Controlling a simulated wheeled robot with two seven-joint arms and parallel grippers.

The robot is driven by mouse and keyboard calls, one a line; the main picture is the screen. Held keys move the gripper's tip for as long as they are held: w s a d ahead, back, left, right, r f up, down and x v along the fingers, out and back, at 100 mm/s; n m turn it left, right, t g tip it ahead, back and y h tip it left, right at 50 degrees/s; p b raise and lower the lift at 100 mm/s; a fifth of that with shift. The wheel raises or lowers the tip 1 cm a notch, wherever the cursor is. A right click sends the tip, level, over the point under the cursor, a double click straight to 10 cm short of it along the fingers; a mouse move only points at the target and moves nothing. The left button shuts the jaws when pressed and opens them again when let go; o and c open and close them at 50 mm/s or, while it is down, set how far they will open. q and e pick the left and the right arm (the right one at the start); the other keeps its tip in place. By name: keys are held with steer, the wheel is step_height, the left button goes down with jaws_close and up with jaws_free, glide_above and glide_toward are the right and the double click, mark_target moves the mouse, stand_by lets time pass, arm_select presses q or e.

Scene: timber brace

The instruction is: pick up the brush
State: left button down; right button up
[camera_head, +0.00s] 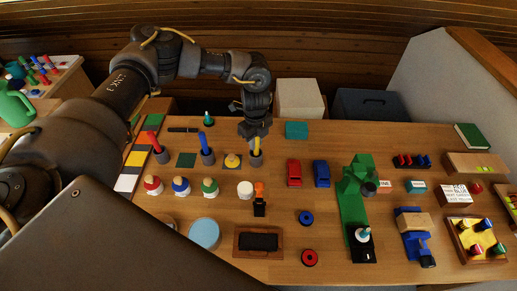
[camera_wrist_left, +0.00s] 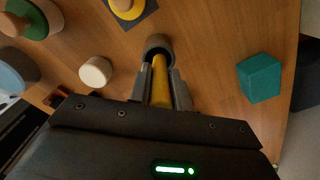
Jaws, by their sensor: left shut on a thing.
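My left gripper (camera_wrist_left: 161,88) points down and is shut on a yellow stick (camera_wrist_left: 160,75). The stick's lower end sits in a grey round cup (camera_wrist_left: 158,42); in the head view the stick (camera_head: 256,143) stands upright in the same cup (camera_head: 256,160). Its lower tip is hidden in the cup, so I cannot tell whether it is the brush. A blue stick (camera_head: 204,139) and a red stick (camera_head: 153,140) stand in similar cups to the left. My right gripper does not show.
A teal block (camera_head: 296,130) lies right of the left gripper, and a white cylinder (camera_head: 245,189) stands in front. A small orange and black object (camera_head: 259,199), red car (camera_head: 294,173) and blue car (camera_head: 321,173) are nearby. A green machine (camera_head: 352,200) stands further right.

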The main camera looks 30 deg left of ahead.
arm_select(q)
step_height(320, 180, up, 9)
steer(key=shift+b, duration=1.2)
steer(key=shift+r, duration=0.45)
